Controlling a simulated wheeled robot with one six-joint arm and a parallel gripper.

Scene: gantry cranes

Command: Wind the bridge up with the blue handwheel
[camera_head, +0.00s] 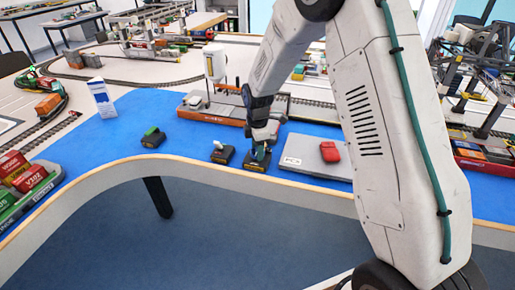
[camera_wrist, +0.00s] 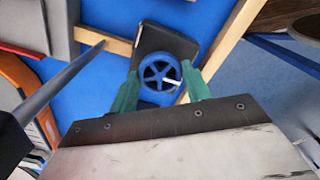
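The blue handwheel (camera_wrist: 160,74) has spokes and a small pale handle, and sits on a dark box (camera_wrist: 165,40) on the blue table top. In the wrist view the green fingers of my gripper (camera_wrist: 161,80) are on opposite sides of the wheel, their tips against its rim. In the head view my gripper (camera_head: 260,156) points down at the dark box (camera_head: 257,166) at the table's front edge and hides most of the wheel. I cannot tell which crane part is the bridge; a model with a white post (camera_head: 214,62) stands just behind.
A dark box with a pale top (camera_head: 222,154) stands left of my gripper, and one with a green top (camera_head: 153,138) is farther left. A grey plate (camera_head: 312,168) with a red block (camera_head: 330,152) lies to the right. Blue table between the left boxes is free.

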